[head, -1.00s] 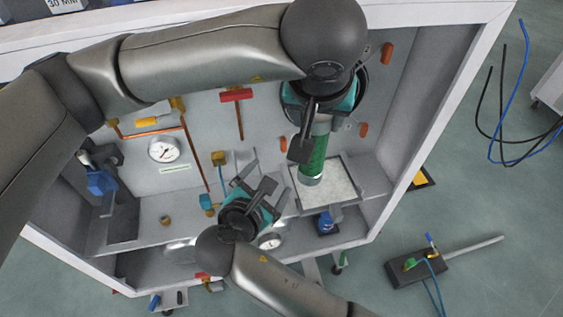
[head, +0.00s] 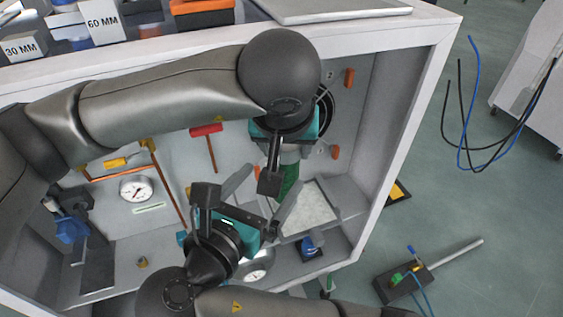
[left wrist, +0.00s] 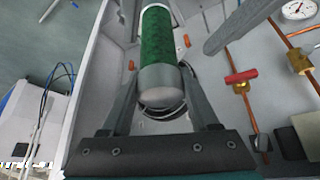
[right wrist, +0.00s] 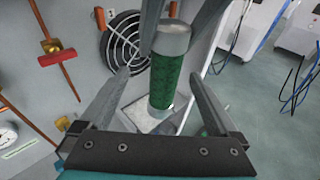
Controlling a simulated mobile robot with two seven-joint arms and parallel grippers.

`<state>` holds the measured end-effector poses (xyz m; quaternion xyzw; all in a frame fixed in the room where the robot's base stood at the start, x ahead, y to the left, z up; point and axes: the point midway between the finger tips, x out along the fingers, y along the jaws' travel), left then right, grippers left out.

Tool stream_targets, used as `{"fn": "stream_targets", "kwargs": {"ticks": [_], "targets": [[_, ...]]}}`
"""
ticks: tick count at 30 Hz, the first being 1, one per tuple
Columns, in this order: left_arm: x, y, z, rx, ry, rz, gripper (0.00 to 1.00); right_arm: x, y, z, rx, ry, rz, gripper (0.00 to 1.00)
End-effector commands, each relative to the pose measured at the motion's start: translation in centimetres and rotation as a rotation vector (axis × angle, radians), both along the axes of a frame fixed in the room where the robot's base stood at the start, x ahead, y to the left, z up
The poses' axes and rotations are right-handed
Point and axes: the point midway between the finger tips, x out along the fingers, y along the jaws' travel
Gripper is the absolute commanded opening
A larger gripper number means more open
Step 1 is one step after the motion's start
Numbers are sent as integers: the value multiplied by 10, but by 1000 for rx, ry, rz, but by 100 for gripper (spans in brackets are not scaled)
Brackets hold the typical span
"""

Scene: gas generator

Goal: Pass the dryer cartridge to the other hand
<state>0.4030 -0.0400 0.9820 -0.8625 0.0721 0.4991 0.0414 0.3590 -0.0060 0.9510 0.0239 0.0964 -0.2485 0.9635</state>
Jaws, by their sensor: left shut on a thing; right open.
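The dryer cartridge is a green cylinder with pale metal ends. In the head view its green body (head: 287,182) shows partly below my left gripper (head: 282,160). The left gripper is shut on the cartridge, and the left wrist view shows it (left wrist: 160,45) between the fingers. My right gripper (head: 265,190) is open, with its fingers pointing at the cartridge from below left. In the right wrist view the cartridge (right wrist: 166,78) stands nearly upright ahead, between the lines of the open fingers (right wrist: 160,78). There is no clear contact with the right fingers.
The open white cabinet (head: 408,120) surrounds both grippers. Its back panel carries a pressure gauge (head: 136,188), a red-handled valve (head: 206,130) and a round fan grille (right wrist: 125,45). A pale square plate (head: 308,208) lies below the cartridge.

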Motion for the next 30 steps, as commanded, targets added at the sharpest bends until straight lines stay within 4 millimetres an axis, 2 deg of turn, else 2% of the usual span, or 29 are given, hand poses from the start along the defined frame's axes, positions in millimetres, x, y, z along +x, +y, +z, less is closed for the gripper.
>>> {"fn": "stream_targets", "kwargs": {"ticks": [6, 13, 18, 26, 30], "targets": [[0, 0, 1, -1, -2, 0, 0, 35, -20, -6, -4, -4, -4, 96], [0, 0, 1, -1, -2, 0, 0, 60, -34, -14, 0, -1, -3, 96], [0, 0, 1, -1, -2, 0, 0, 69, -38, -16, 1, 0, -1, 96], [0, 0, 1, -1, -3, 0, 0, 70, -39, -16, 2, 0, -1, 96], [0, 0, 1, -2, -3, 0, 0, 70, -39, -16, 2, 0, -1, 84]]}}
